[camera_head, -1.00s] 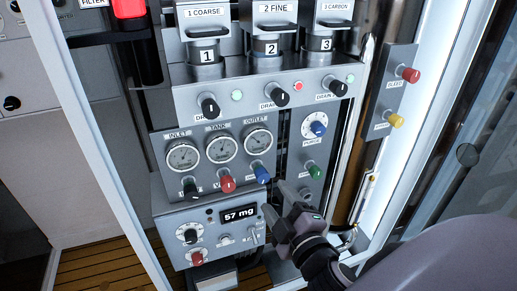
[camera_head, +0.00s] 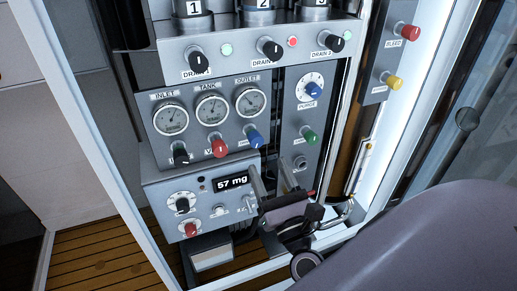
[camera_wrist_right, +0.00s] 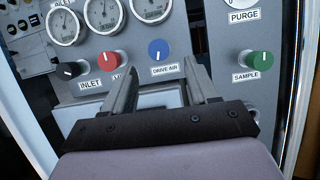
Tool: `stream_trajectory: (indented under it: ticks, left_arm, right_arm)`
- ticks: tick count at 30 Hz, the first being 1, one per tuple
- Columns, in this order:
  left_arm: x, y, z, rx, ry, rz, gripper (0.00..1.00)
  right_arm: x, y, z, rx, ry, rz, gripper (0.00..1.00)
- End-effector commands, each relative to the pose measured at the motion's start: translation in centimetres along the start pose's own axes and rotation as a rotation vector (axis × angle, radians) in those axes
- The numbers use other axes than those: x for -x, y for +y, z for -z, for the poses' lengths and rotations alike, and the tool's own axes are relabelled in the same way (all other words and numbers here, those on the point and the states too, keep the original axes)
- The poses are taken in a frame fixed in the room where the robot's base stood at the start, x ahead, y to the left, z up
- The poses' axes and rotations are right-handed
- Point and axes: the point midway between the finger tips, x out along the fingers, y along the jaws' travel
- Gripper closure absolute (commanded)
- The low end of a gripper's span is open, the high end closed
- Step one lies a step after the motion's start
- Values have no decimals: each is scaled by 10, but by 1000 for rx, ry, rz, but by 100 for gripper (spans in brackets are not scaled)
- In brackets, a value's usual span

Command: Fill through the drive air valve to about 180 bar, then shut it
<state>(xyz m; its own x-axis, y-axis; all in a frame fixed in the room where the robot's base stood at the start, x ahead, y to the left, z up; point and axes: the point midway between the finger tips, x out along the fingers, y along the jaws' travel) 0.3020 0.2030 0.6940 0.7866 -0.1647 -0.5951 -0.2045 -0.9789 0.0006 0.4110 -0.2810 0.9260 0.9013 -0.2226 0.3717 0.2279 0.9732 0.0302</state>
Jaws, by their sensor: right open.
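The drive air valve is a blue knob (camera_head: 254,138) on the grey panel below the outlet gauge (camera_head: 248,101). It also shows in the right wrist view (camera_wrist_right: 158,49), above its DRIVE AIR label. My right gripper (camera_head: 272,172) is open and empty, just below the blue knob in the head view. In the right wrist view its two fingers (camera_wrist_right: 160,78) point at the panel, with the blue knob between and beyond their tips, apart from them. The tank gauge (camera_head: 212,109) and inlet gauge (camera_head: 170,117) are too small to read. My left gripper is not in view.
A red knob (camera_head: 219,146) and black inlet knob (camera_head: 180,155) are left of the blue one. A green sample knob (camera_head: 311,137) and blue purge knob (camera_head: 313,89) are right. A lower box has a display (camera_head: 231,183) reading 57 mg. Drain knobs (camera_head: 270,49) project above.

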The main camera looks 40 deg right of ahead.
Motion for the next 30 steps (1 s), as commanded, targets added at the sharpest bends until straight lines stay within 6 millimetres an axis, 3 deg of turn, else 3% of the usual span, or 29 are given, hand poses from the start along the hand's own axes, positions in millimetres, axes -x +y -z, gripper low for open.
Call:
stream_trajectory:
  ticks: [5, 16, 28, 29, 30]
  left_arm:
    - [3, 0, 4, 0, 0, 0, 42]
    - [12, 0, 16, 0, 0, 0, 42]
    - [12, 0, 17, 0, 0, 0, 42]
    - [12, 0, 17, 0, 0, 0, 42]
    - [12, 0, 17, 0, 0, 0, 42]
  right_arm:
    - [-13, 1, -3, 37, -17, -6, 42]
    - [-63, 1, -3, 33, -12, -5, 42]
    - [-71, 1, -1, 31, -11, -6, 42]
    - [-71, 1, -1, 31, -11, -6, 48]
    - [-71, 1, -1, 31, -11, -6, 61]
